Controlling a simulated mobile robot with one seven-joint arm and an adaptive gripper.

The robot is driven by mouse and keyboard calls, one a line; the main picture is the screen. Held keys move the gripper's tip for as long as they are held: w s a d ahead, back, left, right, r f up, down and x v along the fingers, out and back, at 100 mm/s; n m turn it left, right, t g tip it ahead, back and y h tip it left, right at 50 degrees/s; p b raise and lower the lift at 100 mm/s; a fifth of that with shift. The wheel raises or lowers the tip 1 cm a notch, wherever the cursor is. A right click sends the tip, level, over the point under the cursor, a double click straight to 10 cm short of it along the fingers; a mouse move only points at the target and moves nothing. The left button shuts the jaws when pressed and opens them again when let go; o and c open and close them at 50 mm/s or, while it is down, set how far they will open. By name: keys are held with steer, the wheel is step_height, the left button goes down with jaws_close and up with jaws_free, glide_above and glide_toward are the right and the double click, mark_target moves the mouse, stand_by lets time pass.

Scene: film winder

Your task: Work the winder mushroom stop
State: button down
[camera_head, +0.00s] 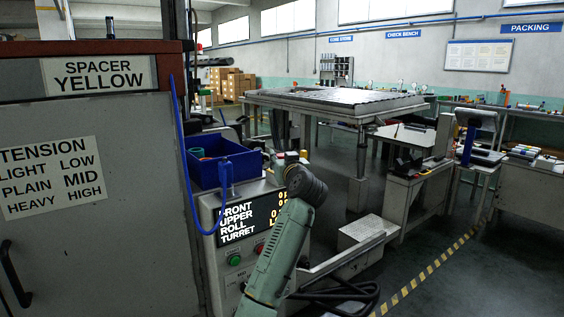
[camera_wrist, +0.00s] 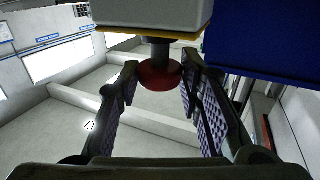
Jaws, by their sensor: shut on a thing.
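The red mushroom stop (camera_wrist: 160,77) shows in the wrist view, on a dark stem with a yellow plate at its base, fixed to a pale grey housing (camera_wrist: 150,12). My gripper (camera_wrist: 160,82) has its two padded fingers on either side of the red head and is shut on it. The pads hide part of the sides of the head. In the head view my arm reaches up in front of the winder's control panel (camera_head: 240,227), and its end covers the area by the stop, so the grip cannot be made out there.
A blue bin (camera_head: 222,163) stands on the winder left of my arm; its blue wall (camera_wrist: 258,40) is close beside the right finger in the wrist view. A green button (camera_head: 234,260) is on the panel. A blue cable (camera_head: 183,150) hangs nearby. A grey cabinet (camera_head: 100,235) fills the left.

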steer(key=shift+r, duration=0.3)
steer(key=c, duration=1.5)
jaws_free()
steer(key=o, duration=0.3)
steer(key=shift+f, duration=0.1)
steer(key=shift+o, duration=0.2)
steer(key=v, duration=1.2)
